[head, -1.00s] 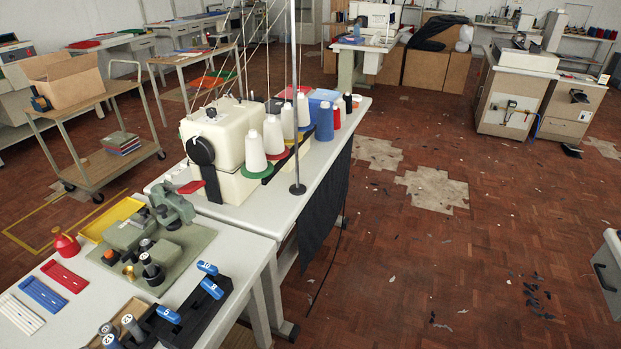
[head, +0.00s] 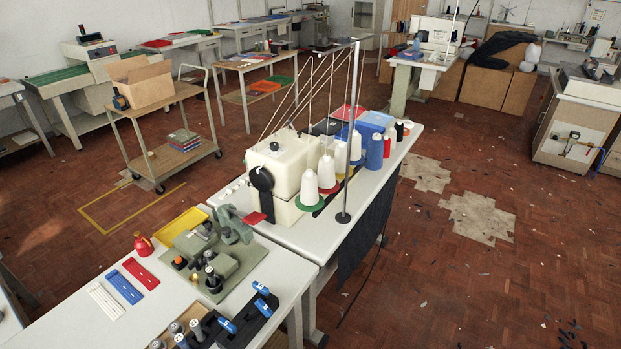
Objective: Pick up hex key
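No hex key can be made out for certain. A black rack (head: 245,326) at the front right of the near table (head: 72,325) holds several blue-handled tools. One blue handle (head: 261,288) is at the far end, another (head: 264,308) is beside it, and a third (head: 227,325) is to the left. The handles carry small white marks too small to read. Whether any of these is a hex key, I cannot tell. Neither of my grippers is in view.
A green-grey press on a mat (head: 255,257), a red oiler (head: 143,244), a yellow tray (head: 181,227) and several flat gauges (head: 125,287) share the table. A cream sewing machine (head: 285,168) with thread cones stands behind. Open floor (head: 450,290) lies to the right; a cart (head: 187,160) stands at left.

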